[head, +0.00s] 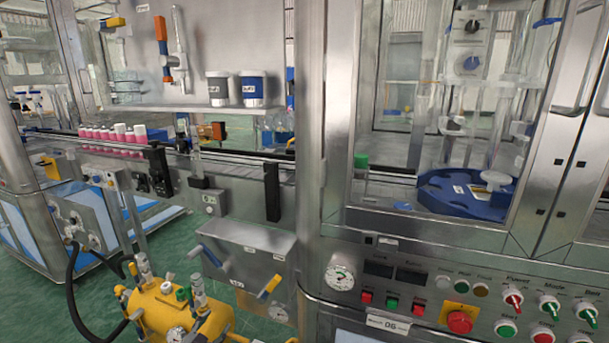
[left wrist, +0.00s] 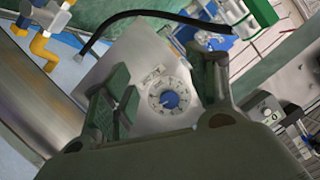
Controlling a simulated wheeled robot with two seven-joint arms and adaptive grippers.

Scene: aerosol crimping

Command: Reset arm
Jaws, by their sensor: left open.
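My left gripper (left wrist: 163,88) shows in the left wrist view with its two dark green fingers spread apart and nothing between them. Beyond the fingers is a grey metal panel (left wrist: 140,62) with a round white dial that has a blue centre (left wrist: 170,99). The dial appears in the gap between the fingers, and I see no contact with it. I cannot make out either gripper in the head view. My right gripper is in neither view.
The crimping machine's control panel (head: 437,290) is at the lower right. A blue round fixture (head: 452,196) sits behind its window. A conveyor carries pink, white-capped cans (head: 100,133) at left. A yellow tank (head: 165,311) with valves stands low at left. Green floor (head: 180,236) shows between the machines.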

